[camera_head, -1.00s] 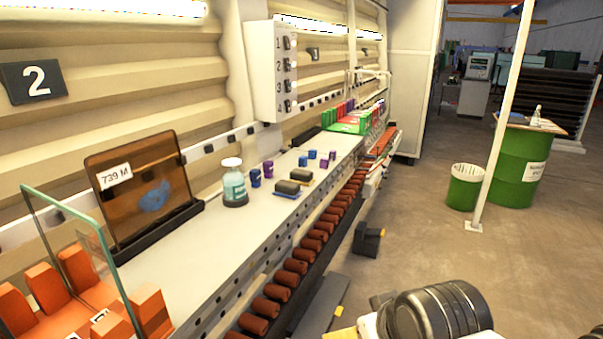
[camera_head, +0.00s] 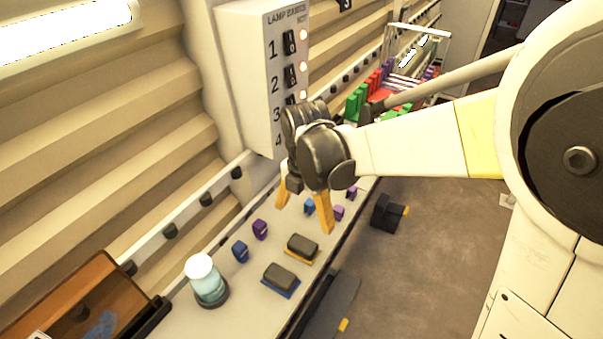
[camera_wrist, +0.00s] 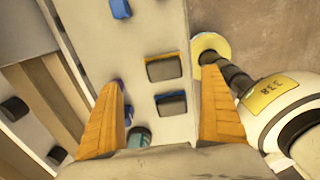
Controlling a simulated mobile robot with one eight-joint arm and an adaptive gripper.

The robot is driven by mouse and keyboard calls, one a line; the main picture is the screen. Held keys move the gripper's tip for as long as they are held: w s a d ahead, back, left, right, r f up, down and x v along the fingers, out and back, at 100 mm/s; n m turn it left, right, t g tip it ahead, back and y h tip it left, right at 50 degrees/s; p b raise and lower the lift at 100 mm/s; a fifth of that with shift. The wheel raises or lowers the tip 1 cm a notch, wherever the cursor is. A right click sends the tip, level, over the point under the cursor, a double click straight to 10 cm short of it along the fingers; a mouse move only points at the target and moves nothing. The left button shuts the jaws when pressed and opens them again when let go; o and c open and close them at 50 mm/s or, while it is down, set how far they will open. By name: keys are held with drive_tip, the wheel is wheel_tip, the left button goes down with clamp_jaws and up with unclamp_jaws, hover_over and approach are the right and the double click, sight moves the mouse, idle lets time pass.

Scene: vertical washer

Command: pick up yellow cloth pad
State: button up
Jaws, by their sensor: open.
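The yellow cloth pad (camera_head: 302,249) lies on the pale shelf, a dark grey block with a yellow edge underneath. In the wrist view the yellow pad (camera_wrist: 163,67) appears between the fingertips in the picture, below them and apart. My gripper (camera_head: 305,217) is open and empty, its orange fingers pointing down above the shelf; it also shows in the wrist view (camera_wrist: 162,78). A similar pad with a blue edge (camera_head: 281,279) lies beside the yellow one, nearer the bottle.
A bottle with teal liquid (camera_head: 207,282), blue block (camera_head: 240,251) and purple block (camera_head: 260,229) stand on the shelf (camera_head: 243,308). More small blocks lie beyond the pads. A switch box (camera_head: 262,80) hangs on the wall close behind my gripper.

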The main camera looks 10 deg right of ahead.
sight(302, 244)
drive_tip(key=f, duration=0.2)
drive_tip(key=s+f, duration=0.1)
drive_tip(key=f, duration=0.1)
drive_tip(key=shift+a+f, duration=0.2)
drive_tip(key=shift+f, duration=0.5)
drive_tip(key=f, duration=0.4)
drive_tip(key=shift+s+a+f, duration=0.1)
drive_tip(key=shift+s+f, duration=0.1)
drive_tip(key=shift+s, duration=0.15)
drive_tip(key=shift+w+f, duration=0.1)
drive_tip(key=shift+f, duration=0.3)
drive_tip(key=shift+c, duration=0.6)
drive_tip(key=c, duration=1.1)
